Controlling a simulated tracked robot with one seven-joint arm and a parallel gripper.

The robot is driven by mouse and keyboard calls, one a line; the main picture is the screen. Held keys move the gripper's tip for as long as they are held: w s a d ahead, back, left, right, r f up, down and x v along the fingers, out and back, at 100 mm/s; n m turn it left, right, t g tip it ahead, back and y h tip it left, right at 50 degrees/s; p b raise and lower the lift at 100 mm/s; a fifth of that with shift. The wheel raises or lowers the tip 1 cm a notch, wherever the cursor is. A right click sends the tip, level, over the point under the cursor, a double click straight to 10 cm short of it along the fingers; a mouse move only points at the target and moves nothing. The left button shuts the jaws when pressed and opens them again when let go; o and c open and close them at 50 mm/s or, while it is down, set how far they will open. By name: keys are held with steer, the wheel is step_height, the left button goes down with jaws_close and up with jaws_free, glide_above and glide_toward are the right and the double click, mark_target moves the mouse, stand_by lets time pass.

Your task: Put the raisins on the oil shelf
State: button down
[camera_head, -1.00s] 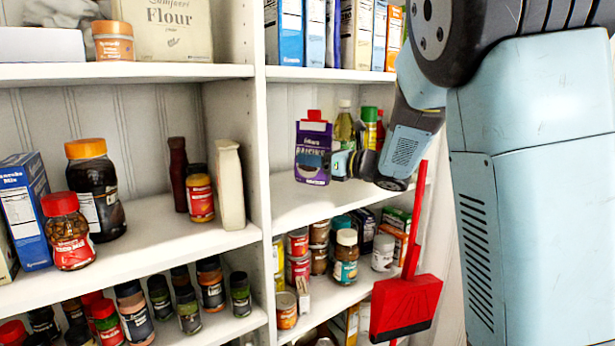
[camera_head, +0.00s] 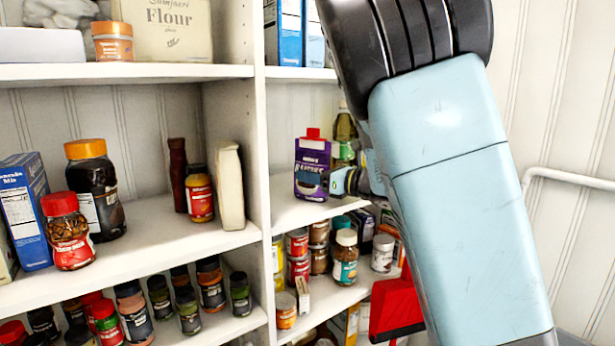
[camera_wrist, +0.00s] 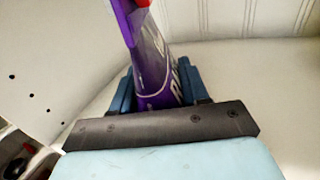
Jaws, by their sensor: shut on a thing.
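The raisins (camera_head: 312,168) are a purple carton with a red cap. In the head view they are upright at the middle right-hand shelf (camera_head: 289,214), in front of the oil bottle (camera_head: 345,127). My gripper (camera_head: 346,181) is at the carton's right side, partly hidden by my arm. In the wrist view the raisins (camera_wrist: 150,62) stand between the two blue fingers (camera_wrist: 157,92), which are shut on the carton. I cannot tell whether the carton's base touches the shelf.
Upright dividers and the shelf above (camera_head: 300,73) bound the space. Jars and cans (camera_head: 346,257) fill the shelf below. A red dustpan (camera_head: 394,305) hangs at the right, partly behind my arm. The shelf's front left part is clear.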

steer(key=c, duration=0.5)
jaws_free()
steer(key=shift+f, duration=0.1)
